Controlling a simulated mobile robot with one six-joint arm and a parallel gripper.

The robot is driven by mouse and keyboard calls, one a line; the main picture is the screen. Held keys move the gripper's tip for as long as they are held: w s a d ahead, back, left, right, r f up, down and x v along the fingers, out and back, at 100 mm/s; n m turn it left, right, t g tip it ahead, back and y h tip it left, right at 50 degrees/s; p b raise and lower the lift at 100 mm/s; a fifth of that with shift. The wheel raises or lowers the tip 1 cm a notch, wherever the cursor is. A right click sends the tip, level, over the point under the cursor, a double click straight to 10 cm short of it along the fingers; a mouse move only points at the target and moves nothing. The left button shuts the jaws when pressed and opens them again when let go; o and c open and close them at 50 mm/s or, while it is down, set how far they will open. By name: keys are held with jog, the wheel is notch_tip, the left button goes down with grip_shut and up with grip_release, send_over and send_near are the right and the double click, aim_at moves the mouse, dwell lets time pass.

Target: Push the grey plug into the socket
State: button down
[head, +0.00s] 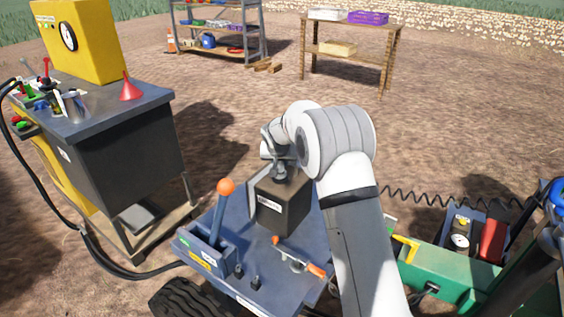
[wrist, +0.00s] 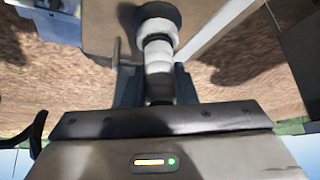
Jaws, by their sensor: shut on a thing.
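My gripper (head: 281,168) is just above the top of a dark box (head: 283,207) with a white label, on the blue-grey cart. In the wrist view my gripper (wrist: 157,82) is shut on the grey plug (wrist: 159,62), a pale grey stepped cylinder with a wide black far end. The plug's far end points toward a brownish surface, and I cannot tell whether they touch. In the head view the plug is mostly hidden by my gripper and arm. I cannot make out the socket clearly in either view.
A blue lever with an orange knob (head: 226,186) stands left of the box. A workbench (head: 107,112) is at left.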

jog(key=c, duration=0.7)
grip_release()
jog(key=shift+f, duration=0.1)
jog(key=shift+w+r+p, duration=0.1)
jog(key=shift+r+p, duration=1.35)
jog(key=shift+r, duration=1.4)
jog(key=shift+r+p, duration=0.3)
jog(key=shift+r, duration=0.4)
